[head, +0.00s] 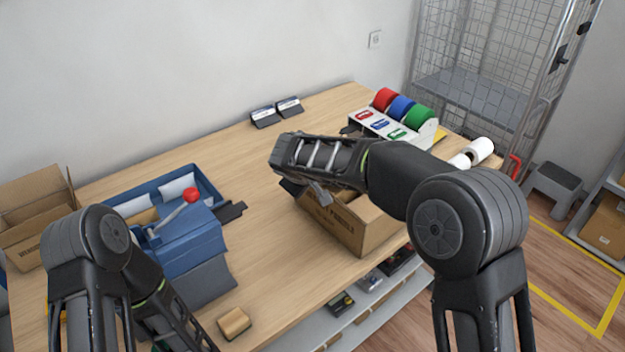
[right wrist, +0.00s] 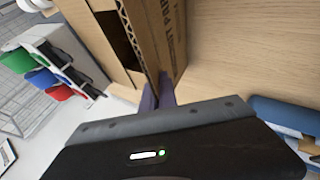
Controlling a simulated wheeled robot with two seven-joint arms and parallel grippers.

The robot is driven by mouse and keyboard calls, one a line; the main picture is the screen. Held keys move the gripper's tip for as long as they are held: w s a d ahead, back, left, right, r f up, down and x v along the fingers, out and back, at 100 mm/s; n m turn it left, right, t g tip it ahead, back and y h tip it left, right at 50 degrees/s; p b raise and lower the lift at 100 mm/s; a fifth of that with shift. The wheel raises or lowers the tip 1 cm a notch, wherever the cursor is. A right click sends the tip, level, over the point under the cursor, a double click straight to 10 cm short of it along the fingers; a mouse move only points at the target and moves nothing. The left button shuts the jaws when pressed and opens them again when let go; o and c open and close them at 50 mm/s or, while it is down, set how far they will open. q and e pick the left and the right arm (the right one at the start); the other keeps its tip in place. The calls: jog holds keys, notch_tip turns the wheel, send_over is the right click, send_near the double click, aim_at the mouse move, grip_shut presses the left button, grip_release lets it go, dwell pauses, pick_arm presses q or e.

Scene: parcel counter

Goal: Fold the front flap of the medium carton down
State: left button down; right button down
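The medium carton (head: 370,232) is an open brown cardboard box with printing on its side, right of the middle of the counter. My right forearm covers much of its top in the head view, so its flaps are largely hidden there. In the right wrist view, a printed panel of the carton (right wrist: 170,40) and a dark opening beside it show close up. My right gripper (right wrist: 158,88) has its two fingers close together at the end of that panel, with no clear gap. Contact cannot be told for sure. My left gripper is below the picture, out of view.
A blue machine (head: 185,240) with a red knob stands left of the carton. Another open carton (head: 35,215) is at far left. A tape rack (head: 425,135) and white rolls (head: 475,152) lie behind right. A small tan block (head: 234,322) lies at the front.

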jog(key=shift+w+d, duration=0.1)
jog(key=shift+d, duration=0.05)
dwell(0.5)
jog(key=shift+w+d+r+m+g+y, duration=0.25)
jog(key=shift+d+m+g+y, duration=0.1)
jog(key=shift+g+y, duration=0.35)
jog(key=shift+w+d+r+m+g+y, duration=0.15)
jog(key=shift+w+d+g+y, duration=0.15)
jog(key=shift+y, duration=0.3)
jog(key=shift+w+d+r+m+g+y, duration=0.15)
jog(key=shift+d+g+y, duration=0.1)
jog(key=shift+g+y, duration=0.25)
jog(key=shift+w+d+f+g+y, duration=0.1)
jog(key=shift+w+d+g+y, duration=0.2)
jog(key=shift+g+y, duration=0.35)
jog(key=shift+y, duration=0.25)
